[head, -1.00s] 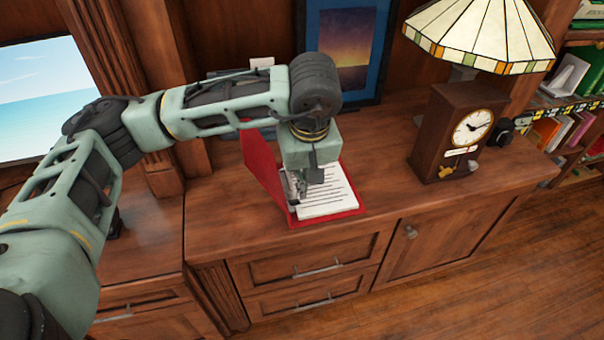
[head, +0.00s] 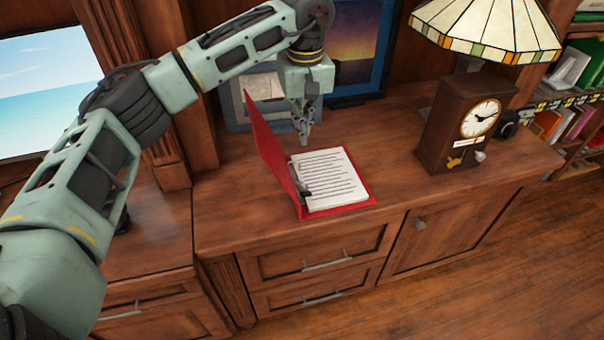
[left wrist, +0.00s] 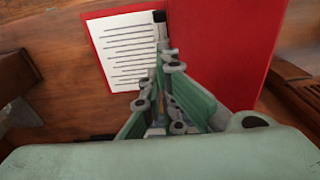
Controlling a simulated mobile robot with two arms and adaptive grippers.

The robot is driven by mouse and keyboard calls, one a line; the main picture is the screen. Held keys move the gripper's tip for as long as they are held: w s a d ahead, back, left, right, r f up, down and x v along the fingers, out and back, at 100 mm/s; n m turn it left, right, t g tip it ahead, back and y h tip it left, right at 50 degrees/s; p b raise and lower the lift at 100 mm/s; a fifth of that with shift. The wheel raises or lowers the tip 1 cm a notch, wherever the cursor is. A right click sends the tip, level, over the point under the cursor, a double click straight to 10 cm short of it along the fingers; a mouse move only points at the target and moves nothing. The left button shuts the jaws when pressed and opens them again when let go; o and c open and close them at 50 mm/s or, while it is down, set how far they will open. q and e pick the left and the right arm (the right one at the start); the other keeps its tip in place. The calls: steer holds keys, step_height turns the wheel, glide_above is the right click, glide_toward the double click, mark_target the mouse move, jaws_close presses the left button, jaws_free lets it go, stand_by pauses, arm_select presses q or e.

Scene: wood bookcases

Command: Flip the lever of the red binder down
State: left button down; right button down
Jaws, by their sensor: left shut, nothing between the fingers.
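The red binder (head: 272,155) lies open on the wood cabinet top, its cover standing tilted up on the left and its white lined pages (head: 332,176) flat on the right. Its metal lever with a black tip (head: 305,193) is at the front of the spine, low beside the pages. The black tip also shows in the left wrist view (left wrist: 159,16). My left gripper (head: 305,138) points down above the back edge of the binder, apart from the lever, shut and empty. In the left wrist view its fingers (left wrist: 167,72) hide part of the spine. My right gripper is out of view.
A clock (head: 465,125) and a lamp (head: 490,30) stand to the right. Framed pictures (head: 357,62) lean at the back behind the gripper. The cabinet top (head: 405,185) between binder and clock is clear.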

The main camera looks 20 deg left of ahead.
arm_select(q)
steer(key=p, duration=0.3)
glide_above(302, 189)
steer(key=shift+f, duration=6.7)
steer(key=shift+d, duration=0.35)
steer(key=shift+a, duration=0.1)
